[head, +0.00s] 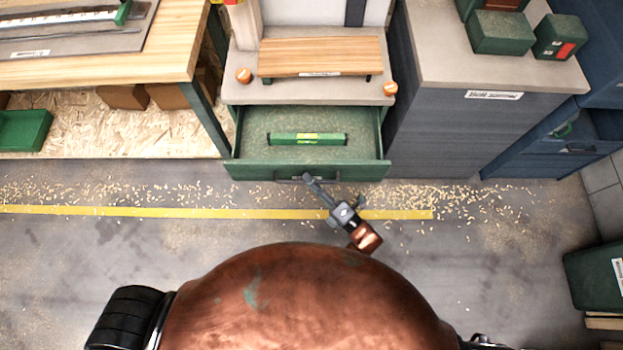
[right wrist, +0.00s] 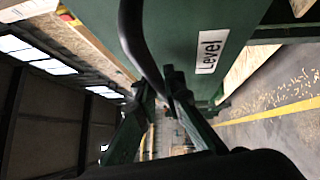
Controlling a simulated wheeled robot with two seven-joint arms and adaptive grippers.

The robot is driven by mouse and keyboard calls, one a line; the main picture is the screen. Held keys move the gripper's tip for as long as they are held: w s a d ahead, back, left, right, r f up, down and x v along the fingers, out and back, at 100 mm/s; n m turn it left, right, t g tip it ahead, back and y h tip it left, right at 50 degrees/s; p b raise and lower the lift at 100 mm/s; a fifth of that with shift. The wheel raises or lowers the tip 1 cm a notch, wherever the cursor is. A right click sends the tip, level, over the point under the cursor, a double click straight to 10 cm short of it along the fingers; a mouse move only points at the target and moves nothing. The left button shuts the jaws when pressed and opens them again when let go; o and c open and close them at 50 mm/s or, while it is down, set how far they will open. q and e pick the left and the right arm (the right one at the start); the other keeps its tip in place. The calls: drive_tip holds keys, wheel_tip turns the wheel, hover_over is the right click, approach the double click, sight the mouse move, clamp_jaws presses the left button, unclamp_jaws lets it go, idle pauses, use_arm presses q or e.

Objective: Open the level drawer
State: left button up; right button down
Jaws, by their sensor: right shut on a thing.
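The green level drawer (head: 255,168) is pulled out from the cabinet in the middle of the head view. My right gripper (head: 308,180) is at the drawer's front, shut on the dark drawer handle (head: 290,179). In the right wrist view, the curved handle (right wrist: 135,40) runs down between the fingers of my right gripper (right wrist: 157,88), beside a white "Level" label (right wrist: 209,50) on the drawer front. My left gripper is not in view.
A wooden workbench (head: 120,65) stands left of the drawer, and a grey cabinet (head: 440,110) stands right. A wooden board (head: 320,57) and two orange knobs (head: 243,75) are above the drawer. Wood chips and a yellow line (head: 150,212) mark the open floor before it.

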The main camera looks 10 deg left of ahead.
drive_tip(key=c, duration=2.3)
unclamp_jaws()
drive_tip(key=shift+d, duration=0.15)
drive_tip(key=v, duration=1.1)
drive_tip(key=shift+s+d, duration=0.25)
drive_tip(key=shift+d, duration=0.05)
drive_tip(key=shift+f, duration=0.15)
